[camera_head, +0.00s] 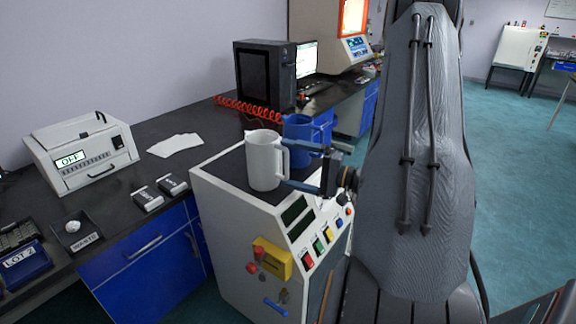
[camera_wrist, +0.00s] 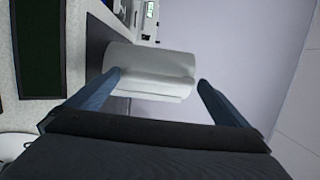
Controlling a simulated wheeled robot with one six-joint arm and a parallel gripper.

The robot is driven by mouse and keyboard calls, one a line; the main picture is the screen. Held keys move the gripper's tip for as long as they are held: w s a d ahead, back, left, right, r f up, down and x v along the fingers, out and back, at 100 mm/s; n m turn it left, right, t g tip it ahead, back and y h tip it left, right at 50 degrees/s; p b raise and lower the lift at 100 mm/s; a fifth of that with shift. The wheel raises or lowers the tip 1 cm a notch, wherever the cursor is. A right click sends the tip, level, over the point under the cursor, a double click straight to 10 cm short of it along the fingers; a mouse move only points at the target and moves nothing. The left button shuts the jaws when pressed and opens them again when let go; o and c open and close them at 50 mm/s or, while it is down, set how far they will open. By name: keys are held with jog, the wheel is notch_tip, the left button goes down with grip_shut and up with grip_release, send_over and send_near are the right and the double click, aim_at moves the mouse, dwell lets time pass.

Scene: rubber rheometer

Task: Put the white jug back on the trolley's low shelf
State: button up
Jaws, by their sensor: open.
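The white jug (camera_head: 263,162) stands upright on the dark top of a white machine (camera_head: 229,191), its handle toward my gripper. My gripper (camera_head: 287,166) is open at the jug's right side, its blue fingers level with the handle. In the wrist view the jug (camera_wrist: 150,62) lies ahead, between the spread fingertips of my gripper (camera_wrist: 160,82). I cannot tell whether a finger touches it. No trolley or low shelf can be made out in either view.
The machine's front has colored buttons and a yellow box (camera_head: 272,258). Open teal floor (camera_head: 520,190) lies right.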

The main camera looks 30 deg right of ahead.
jog(key=b+v, duration=0.2)
jog(key=v, duration=0.8)
jog(key=shift+s+d, duration=0.2)
jog(key=shift+s, duration=0.15)
